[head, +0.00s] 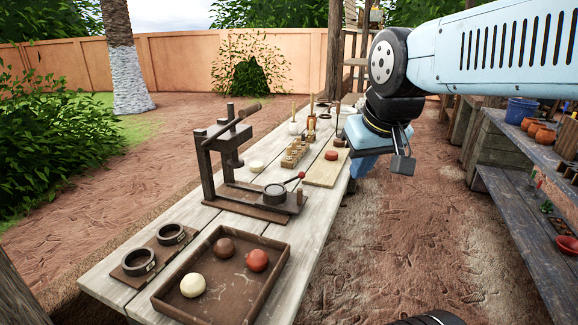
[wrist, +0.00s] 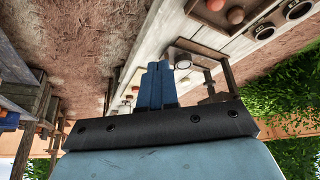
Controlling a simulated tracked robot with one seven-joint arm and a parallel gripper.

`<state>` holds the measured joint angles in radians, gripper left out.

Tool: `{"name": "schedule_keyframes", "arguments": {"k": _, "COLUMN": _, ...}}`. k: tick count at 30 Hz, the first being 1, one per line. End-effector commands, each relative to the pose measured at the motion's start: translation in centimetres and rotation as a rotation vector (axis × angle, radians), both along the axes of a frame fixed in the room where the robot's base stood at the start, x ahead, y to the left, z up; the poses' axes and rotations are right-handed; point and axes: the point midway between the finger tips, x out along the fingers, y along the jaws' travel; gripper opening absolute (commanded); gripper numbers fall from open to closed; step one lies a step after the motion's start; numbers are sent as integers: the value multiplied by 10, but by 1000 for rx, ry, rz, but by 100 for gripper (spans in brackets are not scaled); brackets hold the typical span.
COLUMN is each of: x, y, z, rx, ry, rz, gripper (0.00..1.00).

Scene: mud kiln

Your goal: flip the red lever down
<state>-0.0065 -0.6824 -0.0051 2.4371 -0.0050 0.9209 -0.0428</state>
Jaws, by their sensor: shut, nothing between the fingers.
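The red lever (head: 300,175) is a thin rod with a red ball at its end, in the head view. It rises to the right from a round grey cup (head: 275,191) on the dark wooden press (head: 247,210). My gripper (head: 354,185) hangs past the table's right edge, to the right of the lever and apart from it. In the wrist view its blue fingers (wrist: 157,68) are together and empty. Part of the press shows beyond them there, but I cannot make out the lever in that view.
The long plank table (head: 172,222) carries a dark tray (head: 222,275) with several balls, two dark rings on a board, a pale board (head: 326,172) with a red piece, and small tools behind. Open dirt (head: 400,250) lies right of the table, before a side bench (head: 520,205).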

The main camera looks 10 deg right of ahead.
Motion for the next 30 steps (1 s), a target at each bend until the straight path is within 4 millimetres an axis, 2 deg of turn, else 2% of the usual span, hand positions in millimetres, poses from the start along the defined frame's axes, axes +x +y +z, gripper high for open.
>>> {"name": "schedule_keyframes", "arguments": {"k": 6, "x": 62, "y": 0, "z": 28, "rx": -48, "ry": 65, "rz": 102, "gripper": 0}}
{"name": "schedule_keyframes", "arguments": {"k": 15, "x": 157, "y": 3, "z": 47, "rx": -117, "ry": 155, "rz": 256, "gripper": 0}}
{"name": "schedule_keyframes", "arguments": {"k": 22, "x": 232, "y": 6, "z": 44, "rx": -165, "ry": 224, "rz": 374, "gripper": 0}}
{"name": "schedule_keyframes", "arguments": {"k": 30, "x": 320, "y": 14, "z": 22, "rx": -218, "ry": 307, "rz": 516, "gripper": 0}}
